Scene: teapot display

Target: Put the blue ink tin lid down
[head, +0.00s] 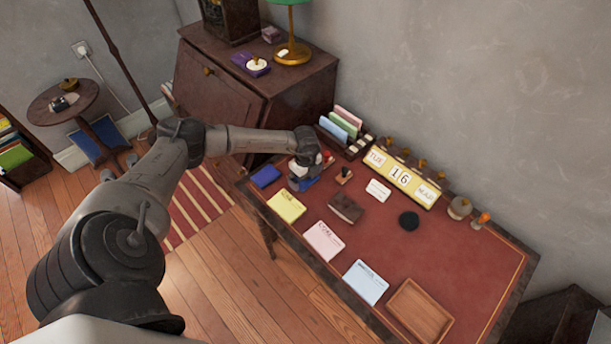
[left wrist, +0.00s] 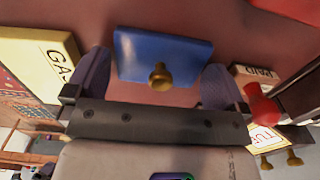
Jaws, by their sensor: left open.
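The blue ink tin lid (left wrist: 165,52) is a flat blue rectangle with a brass knob. It lies on the red desktop between the fingers of my left gripper (left wrist: 157,82). The fingers stand apart on either side of it, so the gripper is open. In the head view my left gripper (head: 303,178) is low over the back left of the desk, with a bit of the blue lid (head: 308,184) showing under it. A blue rectangular tin (head: 265,177) lies at the desk's left edge, to the left of the gripper. My right gripper is not in view.
A yellow card (head: 286,206), a brown block (head: 346,208) and a stamp (head: 343,175) lie close to the gripper. A letter rack (head: 338,126) and a date calendar (head: 402,178) stand along the back. The desktop (head: 440,250) has bare room toward the right.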

